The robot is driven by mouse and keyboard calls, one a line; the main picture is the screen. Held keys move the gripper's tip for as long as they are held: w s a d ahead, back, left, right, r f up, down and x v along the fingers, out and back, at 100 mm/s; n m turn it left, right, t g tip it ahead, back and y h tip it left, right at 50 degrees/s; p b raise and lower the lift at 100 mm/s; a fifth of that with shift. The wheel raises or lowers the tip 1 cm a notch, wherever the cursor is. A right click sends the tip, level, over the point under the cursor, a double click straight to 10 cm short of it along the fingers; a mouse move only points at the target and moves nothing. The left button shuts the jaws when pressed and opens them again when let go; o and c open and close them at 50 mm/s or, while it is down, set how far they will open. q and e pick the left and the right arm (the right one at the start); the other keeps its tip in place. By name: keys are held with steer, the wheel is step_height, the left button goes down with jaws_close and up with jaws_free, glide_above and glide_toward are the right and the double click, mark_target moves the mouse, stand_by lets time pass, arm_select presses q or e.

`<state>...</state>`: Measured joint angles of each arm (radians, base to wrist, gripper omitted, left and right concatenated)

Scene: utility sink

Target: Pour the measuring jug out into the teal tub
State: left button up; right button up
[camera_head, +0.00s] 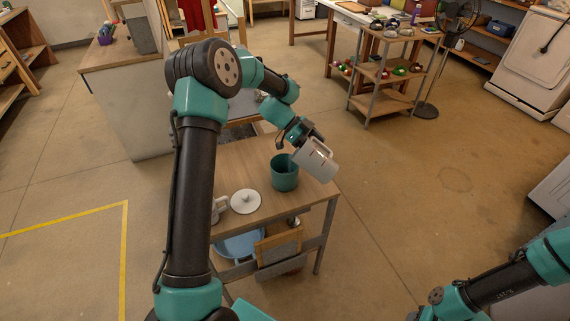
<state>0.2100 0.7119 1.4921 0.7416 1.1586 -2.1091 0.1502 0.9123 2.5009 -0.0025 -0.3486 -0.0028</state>
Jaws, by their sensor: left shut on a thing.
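The measuring jug (318,163) is a pale grey-white vessel with a handle. It is tilted in the air above and just right of the teal tub. My left gripper (301,136) is shut on the jug at its upper left side. The teal tub (285,180) stands upright on the small wooden table (272,209). Its open mouth shows below and left of the jug. I cannot clearly tell what is in the tub or whether liquid is flowing. My right gripper is out of view; only part of my right arm shows at the lower right.
A round white lid with a knob (245,202) lies on the table left of the tub. A white object (219,208) beside it is partly hidden by my left arm. A blue basin (240,245) and a wooden board (279,246) are under the tabletop. The floor to the right is clear.

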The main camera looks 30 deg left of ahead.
arm_select(q)
steer(key=shift+a+r+h, duration=0.15)
steer(key=shift+r+h, duration=0.5)
steer(key=shift+r, duration=0.25)
steer(key=shift+a+r+h, duration=0.1)
steer(key=shift+r+h, duration=0.55)
steer(key=shift+r, duration=0.25)
stand_by(0.6)
steer(key=shift+s+a+r+h, duration=0.1)
steer(key=shift+a+r+h, duration=0.1)
steer(key=shift+a+h, duration=0.3)
steer(key=shift+a+r+h, duration=0.15)
steer(key=shift+a+h, duration=0.25)
steer(key=shift+a, duration=0.05)
stand_by(0.7)
steer(key=shift+a+r+t+h, duration=0.15)
steer(key=shift+a+r+h, duration=0.1)
steer(key=shift+r+h, duration=0.5)
steer(key=shift+a+r+t+h, duration=0.2)
steer(key=shift+r+h, duration=0.35)
steer(key=shift+r, duration=0.3)
stand_by(0.5)
steer(key=shift+f, duration=0.1)
steer(key=d+f+y, duration=0.2)
steer(key=f+y, duration=0.1)
steer(key=d+f+y, duration=0.1)
steer(key=y, duration=0.1)
steer(key=shift+f, duration=0.2)
steer(key=shift+f, duration=0.1)
